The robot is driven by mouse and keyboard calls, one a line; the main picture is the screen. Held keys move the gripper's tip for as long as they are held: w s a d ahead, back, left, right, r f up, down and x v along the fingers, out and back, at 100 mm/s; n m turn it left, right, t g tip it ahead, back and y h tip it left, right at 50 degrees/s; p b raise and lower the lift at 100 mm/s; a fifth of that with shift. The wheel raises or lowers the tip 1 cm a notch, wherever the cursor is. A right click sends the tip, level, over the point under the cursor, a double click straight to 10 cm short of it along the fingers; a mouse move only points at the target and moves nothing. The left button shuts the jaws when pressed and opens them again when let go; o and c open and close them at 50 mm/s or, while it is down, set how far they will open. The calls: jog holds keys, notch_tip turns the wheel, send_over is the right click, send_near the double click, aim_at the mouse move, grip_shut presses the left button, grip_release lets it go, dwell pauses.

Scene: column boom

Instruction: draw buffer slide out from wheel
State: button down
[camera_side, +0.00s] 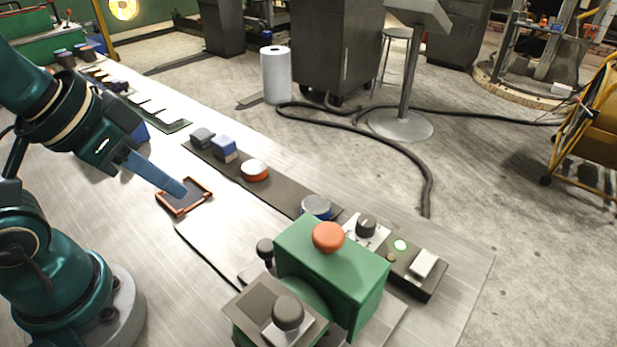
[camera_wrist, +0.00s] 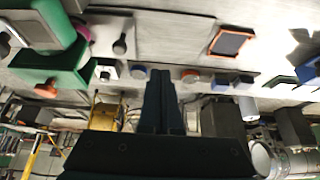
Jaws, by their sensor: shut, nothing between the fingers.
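The green buffer machine (camera_side: 335,270) stands at the near end of the bench, with an orange-red knob (camera_side: 328,237) on top. A smaller dark knob (camera_side: 265,249) stands beside the housing and shows in the wrist view (camera_wrist: 120,45). A pink round part (camera_wrist: 81,28) beside the green body may be the wheel; it is mostly hidden. My gripper (camera_side: 182,189) is shut and empty, over the orange-rimmed tray in the side view, well apart from the machine.
The orange-rimmed tray (camera_side: 163,197) lies on the bench. A control box (camera_side: 410,272) with a lit green button sits beyond the machine.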

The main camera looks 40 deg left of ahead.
jog(key=c, duration=0.7)
grip_release()
jog(key=shift+o, duration=1)
jog(key=shift+w+d+r+m, duration=0.2)
jog(key=shift+w+r+m, duration=0.55)
jog(key=shift+m, duration=0.25)
jog(key=m+g, duration=0.5)
jog(key=m, duration=0.2)
send_over(266, 244)
notch_tip(266, 244, down, 6)
jog(key=shift+w+f, duration=0.15)
jog(key=shift+s+f+g, duration=0.2)
jog(key=shift+f+g, duration=0.1)
jog(key=shift+f, duration=2.5)
